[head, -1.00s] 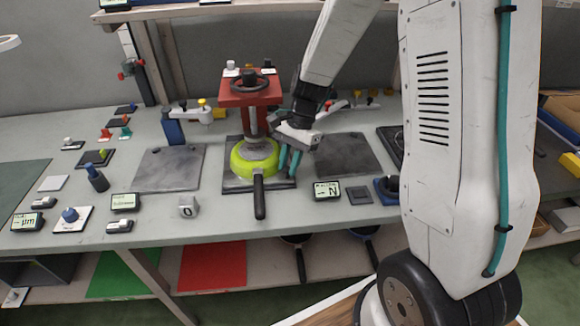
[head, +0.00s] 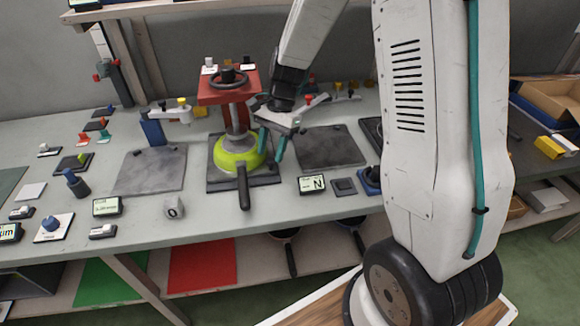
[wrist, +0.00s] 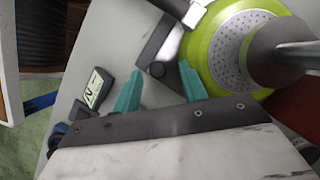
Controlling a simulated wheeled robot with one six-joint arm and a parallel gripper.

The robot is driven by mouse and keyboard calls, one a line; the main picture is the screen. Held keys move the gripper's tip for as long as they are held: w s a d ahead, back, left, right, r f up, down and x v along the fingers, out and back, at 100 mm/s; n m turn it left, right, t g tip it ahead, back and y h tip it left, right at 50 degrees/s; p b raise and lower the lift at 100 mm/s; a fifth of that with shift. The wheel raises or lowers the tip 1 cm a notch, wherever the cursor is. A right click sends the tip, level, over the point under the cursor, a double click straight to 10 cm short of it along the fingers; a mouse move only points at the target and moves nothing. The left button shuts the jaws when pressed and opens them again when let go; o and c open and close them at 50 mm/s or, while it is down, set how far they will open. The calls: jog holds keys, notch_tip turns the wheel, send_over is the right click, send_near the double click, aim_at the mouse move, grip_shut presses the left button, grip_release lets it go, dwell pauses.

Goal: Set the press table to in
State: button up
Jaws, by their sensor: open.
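The red press (head: 228,90) stands on the bench with a dark handwheel on top and a grey ram pointing down. A lime-green pan (head: 226,156) sits under the ram, its black handle toward the front. The pan rests on a dark square plate (head: 214,182), which looks like the press table. My gripper (head: 271,149) is open, with teal fingers pointing down just right of the pan, over the plate's right side.
Grey plates lie left (head: 150,172) and right (head: 330,147) of the press. A small display reading N (head: 312,184) and a dark square pad (head: 343,186) lie at the front right. A shelf is above.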

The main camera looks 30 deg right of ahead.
notch_tip(320, 180, up, 2)
jog(key=shift+w+r, duration=0.1)
jog(key=shift+r, duration=0.05)
jog(key=s+r, duration=0.1)
jog(key=s, duration=1.5)
jog(key=shift+a, duration=0.2)
jog(key=shift+s, duration=0.1)
jog(key=s+d+r+n+t+h, duration=0.1)
jog(key=s+r+n+h, duration=0.1)
jog(key=s+r+n, duration=0.3)
jog(key=s+r+n+t+h, duration=0.2)
jog(key=s+r+n, duration=0.3)
jog(key=r, duration=0.5)
jog(key=n, duration=0.2)
jog(key=shift+s+d+r+n, duration=0.25)
jog(key=shift+d+r+n, duration=0.05)
jog(key=shift+d+r, duration=0.1)
jog(key=shift+c, duration=0.6)
